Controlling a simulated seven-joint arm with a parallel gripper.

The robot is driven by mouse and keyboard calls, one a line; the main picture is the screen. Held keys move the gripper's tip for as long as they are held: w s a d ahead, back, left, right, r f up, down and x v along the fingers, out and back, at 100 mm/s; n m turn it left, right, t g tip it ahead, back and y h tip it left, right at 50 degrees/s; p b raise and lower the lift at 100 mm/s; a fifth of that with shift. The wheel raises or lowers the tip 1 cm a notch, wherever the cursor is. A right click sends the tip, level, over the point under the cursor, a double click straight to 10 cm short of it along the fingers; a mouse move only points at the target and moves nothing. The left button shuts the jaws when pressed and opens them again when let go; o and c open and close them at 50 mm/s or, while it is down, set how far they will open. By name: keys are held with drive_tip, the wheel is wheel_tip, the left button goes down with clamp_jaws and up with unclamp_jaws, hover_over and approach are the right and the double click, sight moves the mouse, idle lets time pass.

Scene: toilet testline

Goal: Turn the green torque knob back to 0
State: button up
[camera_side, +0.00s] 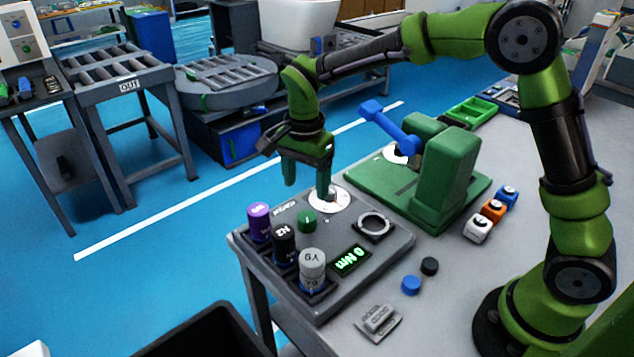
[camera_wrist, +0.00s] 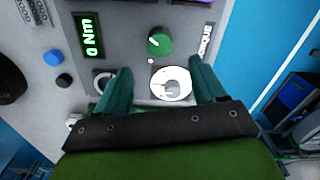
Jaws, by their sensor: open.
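The green torque knob (camera_side: 307,220) sits on the grey test panel (camera_side: 390,250), beside a round white dial plate (camera_side: 328,200). In the wrist view the green knob (camera_wrist: 160,41) stands just beyond my fingertips, with a small white mark below it. The display (camera_side: 351,260) reads 0 Nm in green; it also reads 0 Nm in the wrist view (camera_wrist: 90,34). My gripper (camera_side: 308,180) is open, pointing down above the dial plate, behind the knob in the side view.
Purple (camera_side: 259,222), black (camera_side: 284,244) and grey (camera_side: 312,268) cylinders stand along the panel's left edge. A green fixture (camera_side: 445,175) with a blue lever (camera_side: 388,128) stands behind. Blue (camera_side: 411,285) and black (camera_side: 429,266) caps lie on the table.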

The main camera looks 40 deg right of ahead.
sight(307, 216)
wheel_tip(307, 216, down, 9)
drive_tip(key=shift+r, duration=0.1)
idle(0.3)
drive_tip(key=c, duration=1.1)
drive_tip(key=shift+o, duration=0.2)
